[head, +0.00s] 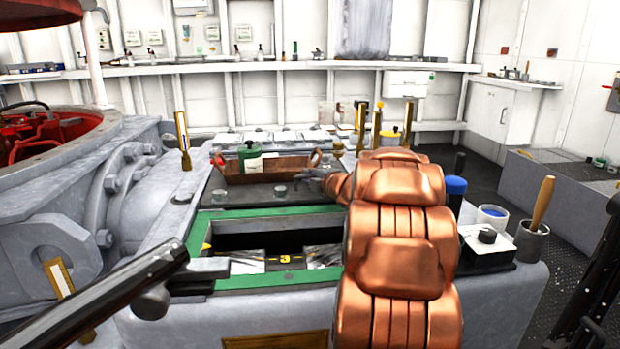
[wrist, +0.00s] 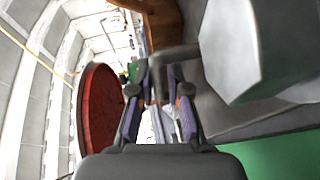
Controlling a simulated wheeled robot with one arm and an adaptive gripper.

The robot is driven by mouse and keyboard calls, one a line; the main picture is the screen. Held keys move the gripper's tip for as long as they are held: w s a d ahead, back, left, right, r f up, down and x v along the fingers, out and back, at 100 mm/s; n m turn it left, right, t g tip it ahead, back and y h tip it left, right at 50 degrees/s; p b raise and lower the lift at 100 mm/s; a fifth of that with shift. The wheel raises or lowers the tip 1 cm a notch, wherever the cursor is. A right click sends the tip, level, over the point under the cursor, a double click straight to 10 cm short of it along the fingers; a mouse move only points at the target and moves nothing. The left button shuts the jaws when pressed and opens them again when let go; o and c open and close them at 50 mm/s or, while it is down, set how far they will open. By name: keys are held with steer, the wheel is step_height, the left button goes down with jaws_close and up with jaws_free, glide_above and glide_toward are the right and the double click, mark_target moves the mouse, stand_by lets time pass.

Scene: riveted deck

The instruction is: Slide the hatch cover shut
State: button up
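The hatch opening is a dark rectangular hole in the grey housing, framed by a green border (head: 330,215). Behind it lies a dark flat plate (head: 255,196) with small round knobs, which looks like the hatch cover; the opening is uncovered. My gripper (head: 312,174) is at the far right of this plate, partly hidden by my copper-coloured arm. In the wrist view my gripper (wrist: 158,85) has its two fingers apart, on either side of a dark grey bent bar (wrist: 178,57), perhaps a handle. I cannot tell whether the fingers touch it.
A copper tray (head: 262,171) with a green bottle (head: 250,157) sits behind the plate. Brass-topped posts (head: 183,140) stand around it. A cup with a wooden-handled tool (head: 532,240) and a blue-filled cup (head: 492,216) stand at right. Red machinery (head: 50,135) is at left.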

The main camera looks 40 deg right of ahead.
jaws_close()
stand_by(0.3)
